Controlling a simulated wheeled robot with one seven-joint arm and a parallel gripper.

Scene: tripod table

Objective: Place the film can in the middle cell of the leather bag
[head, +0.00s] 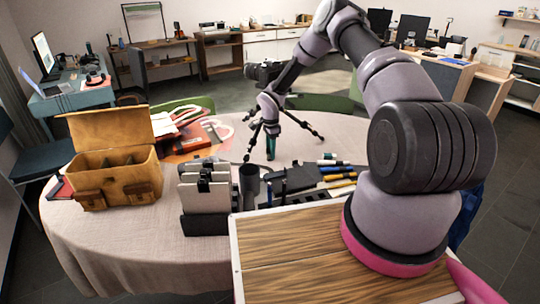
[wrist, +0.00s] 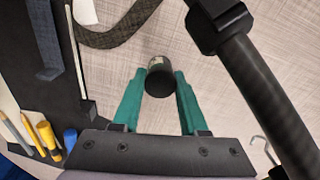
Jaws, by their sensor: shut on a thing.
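The tan leather bag (head: 128,182) stands on the left of the round table with its flap raised. Dividers inside it form cells, but their floors are hidden. My gripper (head: 271,148) is low over the table near the tripod, well to the right of the bag. In the wrist view my gripper (wrist: 161,80) has its green fingers shut on the film can (wrist: 160,76), a small dark cylinder, held at the fingertips. The can cannot be made out in the head view.
A tripod with a camera (head: 264,72) stands close to my gripper; a tripod leg (wrist: 254,80) passes right of the fingers. Magazines (head: 195,138) lie behind the bag.

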